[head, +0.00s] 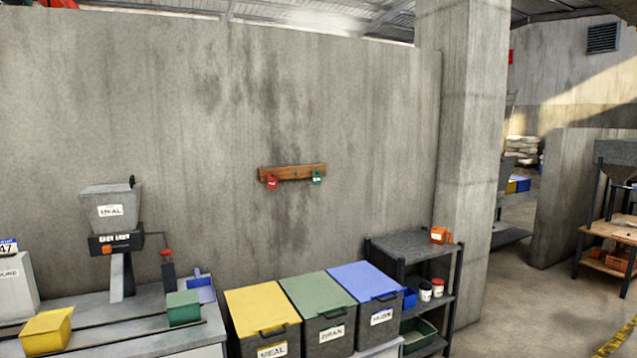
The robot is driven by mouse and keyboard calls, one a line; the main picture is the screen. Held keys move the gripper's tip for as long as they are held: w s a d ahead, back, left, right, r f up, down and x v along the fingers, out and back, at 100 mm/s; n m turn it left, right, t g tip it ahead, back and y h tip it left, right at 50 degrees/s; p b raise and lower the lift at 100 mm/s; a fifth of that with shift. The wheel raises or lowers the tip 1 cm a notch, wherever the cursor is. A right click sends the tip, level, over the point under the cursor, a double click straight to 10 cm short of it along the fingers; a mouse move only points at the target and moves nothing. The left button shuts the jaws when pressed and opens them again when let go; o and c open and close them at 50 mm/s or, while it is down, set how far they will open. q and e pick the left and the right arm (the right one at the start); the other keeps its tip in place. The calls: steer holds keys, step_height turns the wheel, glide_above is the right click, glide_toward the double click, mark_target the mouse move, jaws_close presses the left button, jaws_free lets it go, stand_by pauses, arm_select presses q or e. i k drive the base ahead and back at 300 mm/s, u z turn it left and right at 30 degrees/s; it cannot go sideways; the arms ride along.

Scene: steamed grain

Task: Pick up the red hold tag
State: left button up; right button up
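A small red tag (272,182) hangs on the left part of a wooden rail (292,172) fixed to the concrete wall. A green tag (317,177) hangs from the same rail, to its right. The writing on both tags is too small to read. The rail is above and behind a row of lidded bins. Neither of my grippers shows in the head view.
Bins with yellow (261,307), green (318,292) and blue (364,281) lids stand below the rail. A bench (140,318) with a mill (115,225) is at left. A shelf rack (412,245) stands right, beside a concrete pillar (472,130). Open floor (545,300) lies at right.

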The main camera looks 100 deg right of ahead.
mark_target(272, 184)
steer(key=z, duration=3.8)
steer(key=i, duration=0.85)
steer(key=z, duration=0.75)
steer(key=i, duration=1.9)
steer(key=u, duration=0.5)
